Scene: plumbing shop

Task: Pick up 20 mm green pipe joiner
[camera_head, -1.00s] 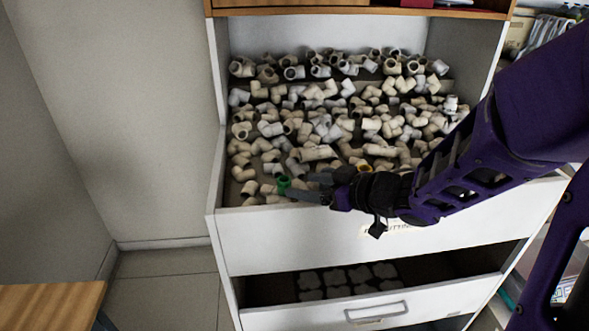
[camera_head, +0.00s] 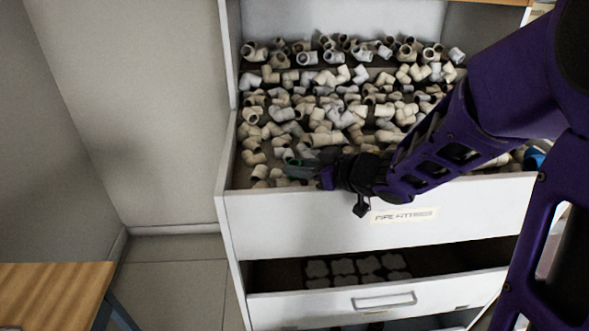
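The green pipe joiner (camera_head: 293,162) shows as a small green patch at the front left of the top drawer, among white and cream fittings. My gripper (camera_head: 298,169) reaches in from the right over the drawer's front wall, its fingers pointing left. The fingertips are at the green joiner and partly cover it. I cannot tell whether the fingers are closed on it or only around or beside it.
The top drawer (camera_head: 300,221), labelled for pipe fittings, holds several rows of white and cream fittings (camera_head: 325,139). A partly open lower drawer (camera_head: 335,309) holds pale pieces. A wooden table (camera_head: 50,290) stands at lower left. Floor between table and cabinet is clear.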

